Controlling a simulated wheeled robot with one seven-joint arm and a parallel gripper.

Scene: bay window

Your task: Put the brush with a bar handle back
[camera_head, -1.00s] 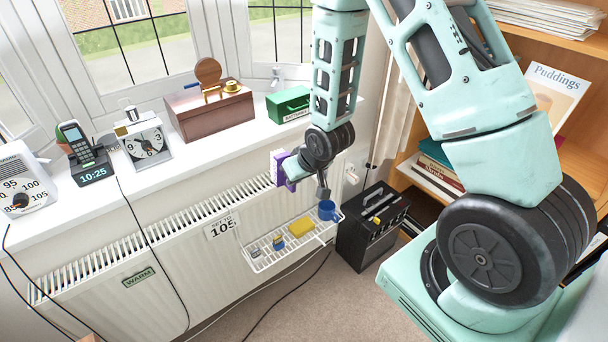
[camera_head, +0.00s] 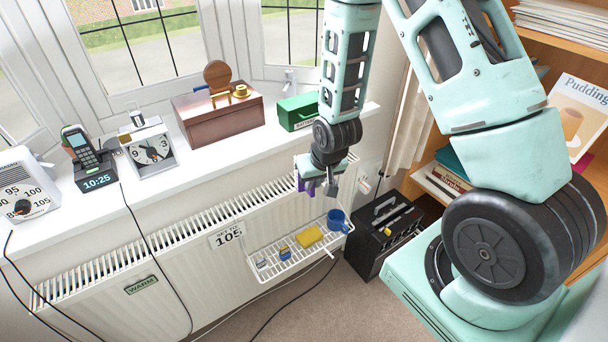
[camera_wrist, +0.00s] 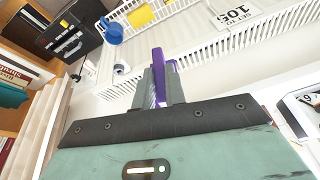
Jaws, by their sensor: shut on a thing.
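My gripper (camera_head: 320,186) is shut on a purple brush (camera_head: 299,183) and holds it in the air in front of the sill, above the radiator rack. In the wrist view the purple brush (camera_wrist: 158,66) stands between the two grey fingers (camera_wrist: 158,88). Its bristles and most of its handle are hidden behind the fingers. The white wire rack (camera_head: 262,247) hangs on the radiator, below and left of my gripper. It holds a blue mug (camera_head: 336,219), a yellow sponge (camera_head: 309,236) and small blue-and-yellow items (camera_head: 285,252) that are too small to make out.
A black box (camera_head: 376,243) stands on the floor right of the rack. A green box (camera_head: 297,112), a brown chest (camera_head: 218,119), a clock (camera_head: 151,151), a phone (camera_head: 88,158) and a radio (camera_head: 22,190) line the sill. A bookcase (camera_head: 565,65) stands at right. Cables cross the floor.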

